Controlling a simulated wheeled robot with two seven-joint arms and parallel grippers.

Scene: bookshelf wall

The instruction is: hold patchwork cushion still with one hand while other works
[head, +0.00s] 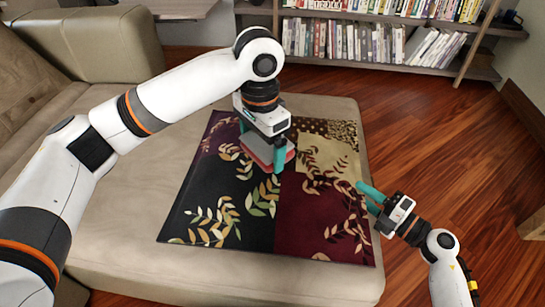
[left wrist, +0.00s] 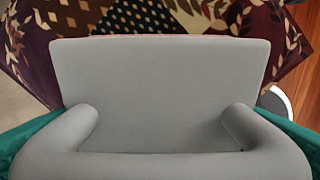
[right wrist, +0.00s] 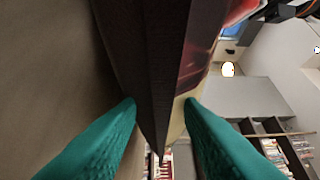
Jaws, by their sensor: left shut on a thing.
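The patchwork cushion (head: 230,205) lies flat on the beige sofa seat, with dark, maroon and tan leaf-patterned patches. It also shows at the top of the left wrist view (left wrist: 135,22). My left gripper (head: 262,142) is shut on a grey handled tool (head: 256,148) with a reddish underside, over the cushion's upper middle. The tool's flat grey plate and curved handle fill the left wrist view (left wrist: 160,85). Whether it touches the cloth is hidden. My right gripper (head: 368,198) is open at the cushion's right edge. In the right wrist view the dark cushion edge (right wrist: 150,60) runs between its fingers.
The sofa seat (head: 300,285) has bare room in front of the cushion. The sofa back and armrest (head: 90,45) stand at the left. A bookshelf (head: 400,68) is at the back. Wooden floor (head: 440,130) is clear at the right.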

